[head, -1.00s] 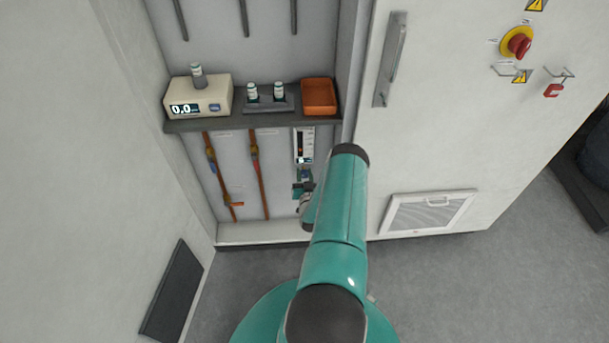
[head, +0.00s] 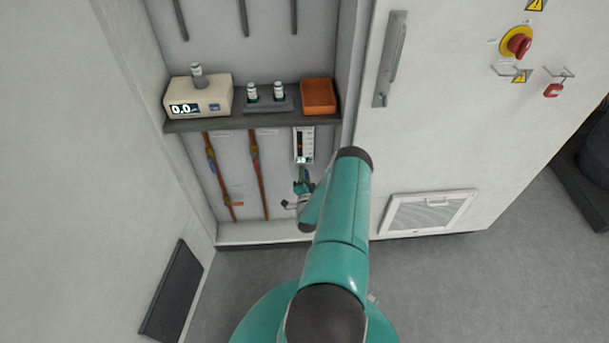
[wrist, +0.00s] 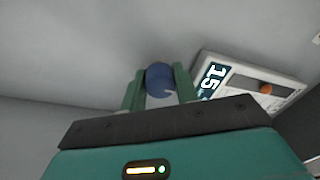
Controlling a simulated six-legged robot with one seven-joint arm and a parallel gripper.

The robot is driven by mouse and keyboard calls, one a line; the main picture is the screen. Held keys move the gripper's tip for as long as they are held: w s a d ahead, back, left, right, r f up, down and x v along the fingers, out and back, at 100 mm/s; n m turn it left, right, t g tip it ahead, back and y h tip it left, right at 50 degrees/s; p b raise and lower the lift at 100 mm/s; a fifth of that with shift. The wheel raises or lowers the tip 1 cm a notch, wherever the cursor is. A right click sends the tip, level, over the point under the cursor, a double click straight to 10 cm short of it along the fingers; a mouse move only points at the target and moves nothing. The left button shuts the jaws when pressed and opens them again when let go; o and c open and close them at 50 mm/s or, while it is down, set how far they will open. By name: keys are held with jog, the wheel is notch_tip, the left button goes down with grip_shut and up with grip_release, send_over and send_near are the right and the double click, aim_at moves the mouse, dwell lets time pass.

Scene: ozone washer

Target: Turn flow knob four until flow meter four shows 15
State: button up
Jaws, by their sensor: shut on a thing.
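The flow meter (head: 304,145) is a white panel on the cabinet's back wall under the shelf. In the wrist view the flow meter (wrist: 240,82) lies at the right, tilted, and its display (wrist: 212,80) reads 15. An orange float (wrist: 265,88) shows in its window. The blue round flow knob (wrist: 160,79) sits between the two green fingers of my gripper (wrist: 160,86), which is shut on it. In the head view my gripper (head: 303,187) is just below the meter, partly behind my arm, and the knob cannot be made out.
The dark shelf (head: 225,124) above carries a beige instrument (head: 200,100) reading 0.0, small vials in a rack and an orange tray (head: 318,96). Orange-brown pipes (head: 258,175) run left of the meter. The white cabinet door (head: 440,120) is at the right.

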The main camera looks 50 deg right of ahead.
jog(key=shift+m, duration=1.3)
jog(key=o, duration=1)
jog(key=shift+c, duration=0.2)
jog(key=r+v, duration=0.1)
jog(key=v, duration=1.2)
jog(key=shift+s+a+f, duration=0.2)
jog(key=shift+a+f, duration=0.2)
jog(key=shift+f, duration=0.1)
